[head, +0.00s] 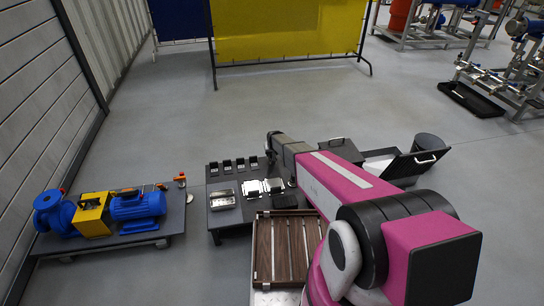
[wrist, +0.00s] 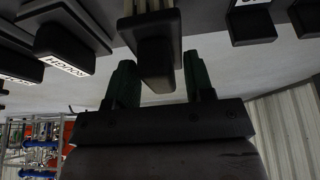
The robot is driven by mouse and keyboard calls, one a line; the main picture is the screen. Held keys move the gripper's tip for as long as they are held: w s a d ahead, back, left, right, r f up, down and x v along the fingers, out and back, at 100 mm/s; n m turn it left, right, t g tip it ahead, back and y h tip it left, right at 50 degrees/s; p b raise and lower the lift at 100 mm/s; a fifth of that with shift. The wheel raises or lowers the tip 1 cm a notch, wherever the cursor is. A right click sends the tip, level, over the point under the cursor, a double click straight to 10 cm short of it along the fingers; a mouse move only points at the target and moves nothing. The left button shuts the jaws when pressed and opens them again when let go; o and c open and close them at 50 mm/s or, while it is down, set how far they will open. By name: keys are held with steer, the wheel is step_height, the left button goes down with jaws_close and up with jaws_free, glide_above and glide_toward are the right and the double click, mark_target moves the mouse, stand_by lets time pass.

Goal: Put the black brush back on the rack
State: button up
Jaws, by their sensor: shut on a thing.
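In the wrist view the black brush (wrist: 158,48) is a dark block with pale, bristle-like strips at its upper end. The green fingers of my gripper (wrist: 160,72) stand on either side of it and are shut on it. Dark holders with white labels, one reading "ROUGH", line the rack (wrist: 66,42) to the left and right of the brush. I cannot tell whether the brush touches the rack. In the head view a row of black holders (head: 240,164) stands on the dark table (head: 225,221). My arm hides the gripper and brush there.
A metal tin (head: 223,199) and white-topped items (head: 262,187) lie on the table. A wooden slatted crate (head: 285,250) stands in front. A cart with a blue motor (head: 138,206) is at left.

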steer(key=shift+f, duration=1.05)
steer(key=shift+f, duration=0.1)
steer(key=o, duration=0.9)
steer(key=shift+c, duration=0.2)
steer(key=v, duration=1.3)
steer(key=s+d+r+g, duration=0.1)
steer(key=s+d+r, duration=0.4)
steer(key=s, duration=0.6)
steer(key=s+d+r+m+g, duration=0.1)
steer(key=s+d+r+g, duration=0.1)
steer(key=s+d+r, duration=0.4)
steer(key=s+d+r+m+g+h, duration=0.1)
steer(key=s+d+r, duration=0.4)
steer(key=s, duration=1.1)
step_height(320, 180, up, 4)
steer(key=shift+s+f, duration=0.1)
steer(key=shift+s, duration=0.1)
steer(key=shift+d, duration=0.15)
